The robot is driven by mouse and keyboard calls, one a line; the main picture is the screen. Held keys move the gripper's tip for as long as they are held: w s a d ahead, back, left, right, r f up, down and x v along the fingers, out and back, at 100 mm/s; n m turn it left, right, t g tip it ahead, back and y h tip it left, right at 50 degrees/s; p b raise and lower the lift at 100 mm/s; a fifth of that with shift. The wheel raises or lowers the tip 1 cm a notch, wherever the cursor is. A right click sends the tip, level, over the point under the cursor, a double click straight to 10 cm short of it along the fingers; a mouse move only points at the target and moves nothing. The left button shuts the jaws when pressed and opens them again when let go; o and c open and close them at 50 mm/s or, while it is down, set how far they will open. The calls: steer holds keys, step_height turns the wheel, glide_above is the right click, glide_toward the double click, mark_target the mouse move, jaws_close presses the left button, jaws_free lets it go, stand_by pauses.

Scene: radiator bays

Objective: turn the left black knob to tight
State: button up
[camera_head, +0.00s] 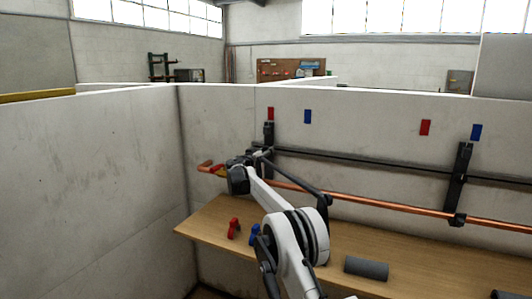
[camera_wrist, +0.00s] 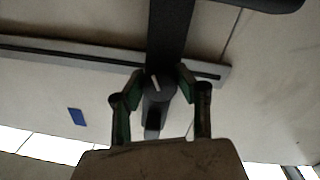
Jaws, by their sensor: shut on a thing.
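The left black knob (camera_wrist: 152,88) shows in the wrist view as a dark round knob with a short white mark, set on a black upright bracket. My gripper (camera_wrist: 158,82) has its two green-lined fingers on either side of it, shut on it. The white mark is slightly tilted from the picture's vertical. In the head view my gripper (camera_head: 260,156) is at the left black bracket (camera_head: 268,133) on the back wall. The knob cannot be made out there, as my wrist and gripper cover that area.
A copper pipe (camera_head: 395,207) and a dark rail (camera_head: 370,164) run along the wall to a right bracket (camera_head: 457,185). Red (camera_head: 425,127) and blue (camera_head: 308,116) tags are on the wall. A wooden bench (camera_head: 208,222) below holds a red piece (camera_head: 233,228) and a dark cylinder (camera_head: 366,268).

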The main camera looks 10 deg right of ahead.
steer(key=o, duration=1.2)
steer(key=shift+a, duration=0.1)
steer(key=v, duration=1.2)
